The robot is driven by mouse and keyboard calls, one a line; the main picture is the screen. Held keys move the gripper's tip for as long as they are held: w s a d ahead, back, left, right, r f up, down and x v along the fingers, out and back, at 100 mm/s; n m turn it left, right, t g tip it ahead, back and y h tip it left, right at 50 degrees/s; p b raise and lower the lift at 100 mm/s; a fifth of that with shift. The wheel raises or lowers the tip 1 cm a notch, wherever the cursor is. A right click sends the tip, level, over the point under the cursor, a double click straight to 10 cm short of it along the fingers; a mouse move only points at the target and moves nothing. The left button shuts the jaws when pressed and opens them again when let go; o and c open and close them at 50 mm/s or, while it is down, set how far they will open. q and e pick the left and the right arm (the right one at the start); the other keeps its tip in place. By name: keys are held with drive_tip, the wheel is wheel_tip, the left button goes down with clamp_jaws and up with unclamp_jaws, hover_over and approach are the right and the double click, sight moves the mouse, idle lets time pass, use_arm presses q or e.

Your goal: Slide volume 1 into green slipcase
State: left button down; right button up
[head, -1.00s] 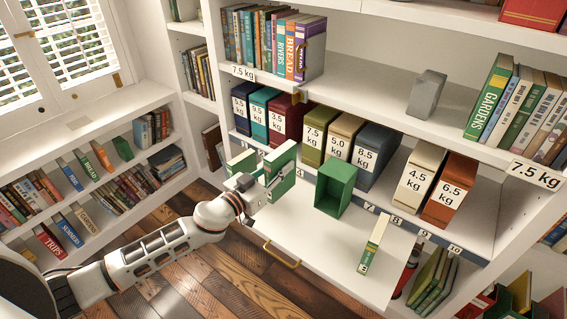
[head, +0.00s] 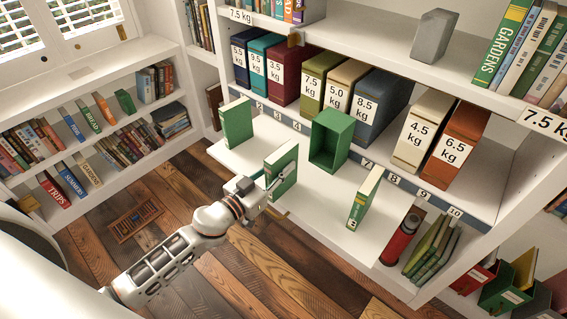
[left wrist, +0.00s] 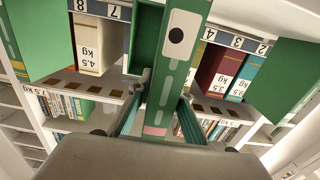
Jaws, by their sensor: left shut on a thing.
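The green slipcase (head: 316,155) stands on the pulled-out white shelf, its open side facing me. My left gripper (head: 266,190) is shut on a green book (head: 285,168), held upright in front of and left of the slipcase. In the left wrist view the fingers (left wrist: 160,103) clasp both sides of this book (left wrist: 173,80); its spine has one black dot on a white patch. The slipcase (left wrist: 146,35) shows partly behind it. A second green book (head: 237,122) stands at left, a third (head: 364,200) at right. My right gripper is out of view.
Labelled weight boxes (head: 375,100) line the shelf behind, above a numbered strip (head: 395,179). A red cylinder (head: 402,236) and leaning green books (head: 432,246) are beyond the pull-out's right edge. White surface is bare between the held book and the right book.

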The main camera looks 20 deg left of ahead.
sight(295, 155)
use_arm(q)
drive_tip(key=shift+r, duration=0.15)
drive_tip(key=shift+x, duration=0.9)
drive_tip(key=shift+p+x, duration=0.4)
drive_tip(key=shift+x, duration=1.6)
drive_tip(key=shift+p, duration=0.4)
drive_tip(key=shift+x, duration=1.3)
drive_tip(key=shift+b+x, duration=0.35)
drive_tip(key=shift+x, duration=1.8)
